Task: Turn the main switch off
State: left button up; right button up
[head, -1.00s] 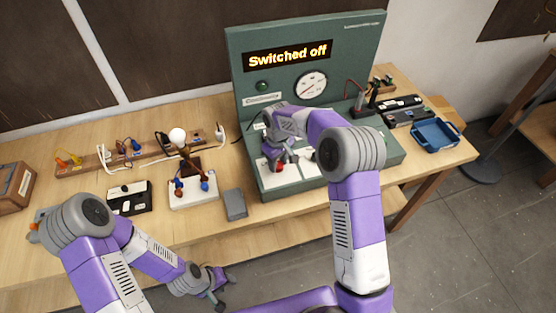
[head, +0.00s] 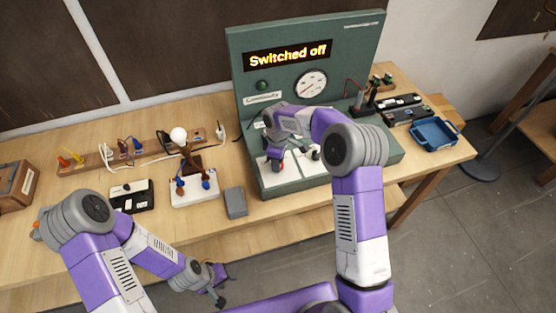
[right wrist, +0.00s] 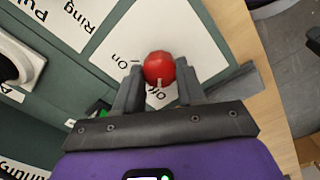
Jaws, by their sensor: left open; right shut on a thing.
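The main switch is a red round knob (right wrist: 159,68) on a white plate (right wrist: 195,35) marked On and Off. Its white mark points toward the Off label in the right wrist view. My right gripper (right wrist: 158,76) is shut on the knob, with one finger on each side. In the head view my right gripper (head: 277,160) is low over the front of the green console (head: 320,172) and mostly hides the knob. The console's display (head: 288,55) reads "Switched off". My left gripper (head: 222,284) is open and empty, low in front of the bench.
A white knob (head: 311,153) stands right of my right gripper on the console. A grey box (head: 235,203), a bulb (head: 178,135) on a stand and a socket strip (head: 130,155) lie left. A blue tray (head: 434,132) is at the right.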

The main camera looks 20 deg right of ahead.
dwell(0.4)
jog(key=o, duration=1.1)
jog(key=shift+c, duration=0.2)
notch_tip(320, 180, up, 8)
jog(key=shift+f, duration=0.15)
jog(key=shift+f, duration=0.15)
